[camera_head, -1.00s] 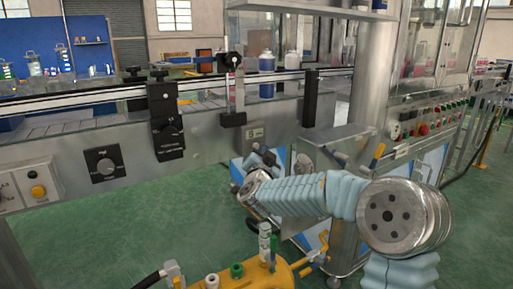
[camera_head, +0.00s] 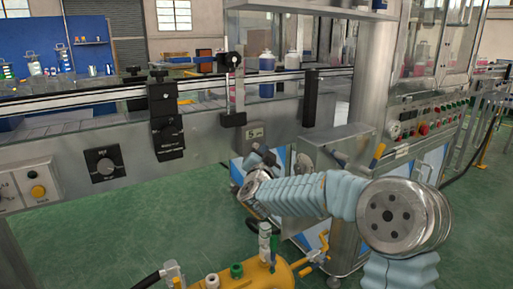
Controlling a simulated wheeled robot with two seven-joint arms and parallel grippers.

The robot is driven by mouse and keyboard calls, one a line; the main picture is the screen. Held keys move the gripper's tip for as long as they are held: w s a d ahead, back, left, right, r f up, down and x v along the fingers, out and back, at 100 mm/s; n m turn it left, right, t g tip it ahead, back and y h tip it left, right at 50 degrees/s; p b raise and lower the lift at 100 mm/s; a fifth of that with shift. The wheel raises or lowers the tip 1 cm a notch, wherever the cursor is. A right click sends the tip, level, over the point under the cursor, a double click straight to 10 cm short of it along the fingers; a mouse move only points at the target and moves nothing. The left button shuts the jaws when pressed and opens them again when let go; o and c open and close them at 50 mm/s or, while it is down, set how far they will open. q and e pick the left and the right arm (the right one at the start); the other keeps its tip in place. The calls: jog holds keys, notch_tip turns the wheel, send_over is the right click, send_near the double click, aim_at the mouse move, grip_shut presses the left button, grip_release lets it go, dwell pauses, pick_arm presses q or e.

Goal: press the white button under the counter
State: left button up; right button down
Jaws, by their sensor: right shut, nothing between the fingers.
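The counter (camera_head: 205,140) is the long grey metal side of the conveyor, running across the left and middle. A small light plate (camera_head: 254,133) with dark marks sits on its face; I cannot tell whether it is a button. No white button can be clearly made out. My right arm comes in from the lower right in pale blue sleeves. My right gripper (camera_head: 263,156) is small and dark at its end, just below that plate. It is shut and empty. I cannot tell if it touches the counter. My left gripper is not in view.
A yellow machine (camera_head: 245,275) stands at the bottom middle. Green floor (camera_head: 120,235) is open at lower left.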

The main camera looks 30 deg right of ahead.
jog(key=shift+w, duration=0.1)
dwell(0.5)
jog(key=shift+w, duration=0.3)
jog(key=shift+w, duration=0.45)
dwell(0.6)
jog(key=shift+s, duration=0.15)
jog(key=shift+s+b, duration=0.45)
jog(key=shift+s, duration=0.25)
jog(key=shift+s, duration=0.1)
jog(key=s+b, duration=0.1)
jog(key=s, duration=0.1)
jog(key=s+b, duration=0.1)
jog(key=s, duration=0.1)
jog(key=shift+s+d, duration=0.2)
jog(key=shift+s, duration=0.2)
